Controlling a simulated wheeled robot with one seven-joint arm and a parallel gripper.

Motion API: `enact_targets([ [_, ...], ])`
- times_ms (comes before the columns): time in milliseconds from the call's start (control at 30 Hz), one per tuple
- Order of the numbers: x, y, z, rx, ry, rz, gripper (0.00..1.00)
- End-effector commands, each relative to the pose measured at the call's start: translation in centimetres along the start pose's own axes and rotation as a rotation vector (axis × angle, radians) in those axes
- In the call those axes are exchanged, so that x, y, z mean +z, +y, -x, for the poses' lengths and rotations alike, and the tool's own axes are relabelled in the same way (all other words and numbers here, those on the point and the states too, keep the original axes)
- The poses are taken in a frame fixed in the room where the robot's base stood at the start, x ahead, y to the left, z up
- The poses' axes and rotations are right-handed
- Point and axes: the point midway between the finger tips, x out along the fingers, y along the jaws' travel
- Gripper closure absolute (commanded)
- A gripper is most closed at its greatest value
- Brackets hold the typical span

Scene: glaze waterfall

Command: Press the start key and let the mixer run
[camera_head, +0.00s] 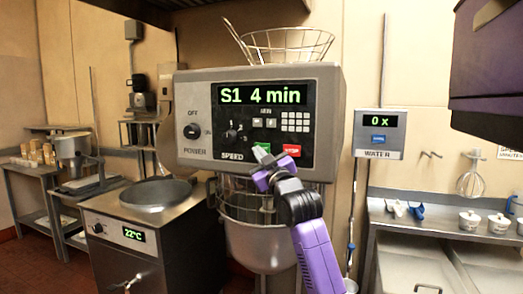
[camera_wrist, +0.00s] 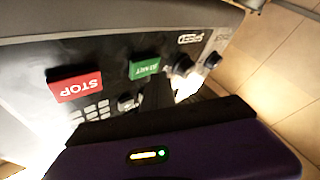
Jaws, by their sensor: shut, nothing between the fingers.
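The mixer's control head (camera_head: 190,160) fills the middle of the head view, with a lit display (camera_head: 262,95) reading "S1 4 min". The green start key (camera_head: 262,147) sits low on its panel, left of the red stop key (camera_head: 291,150). My gripper (camera_head: 262,156) is shut and empty, its tip just below and at the start key; I cannot tell whether it touches. In the wrist view, the picture is upside down: the green start key (camera_wrist: 144,69) and red stop key (camera_wrist: 75,85) show just beyond the dark fingertips. The mixer bowl (camera_head: 262,245) hangs below the head, behind a wire guard.
A water meter (camera_head: 379,134) reading "0 x" is on the wall at right. A kettle unit (camera_head: 135,240) showing 22°C stands left of the mixer. A steel bench (camera_head: 450,232) with small pots is at right. A dark purple cabinet edge (camera_head: 490,70) overhangs at upper right.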

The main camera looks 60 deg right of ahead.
Motion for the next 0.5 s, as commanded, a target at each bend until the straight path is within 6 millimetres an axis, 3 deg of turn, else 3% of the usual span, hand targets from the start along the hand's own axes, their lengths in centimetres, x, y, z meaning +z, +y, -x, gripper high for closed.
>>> enact_targets([
  [500, 0.37, 0.42, -0.57, 0.0, 0.0, 0.0, 1.0],
])
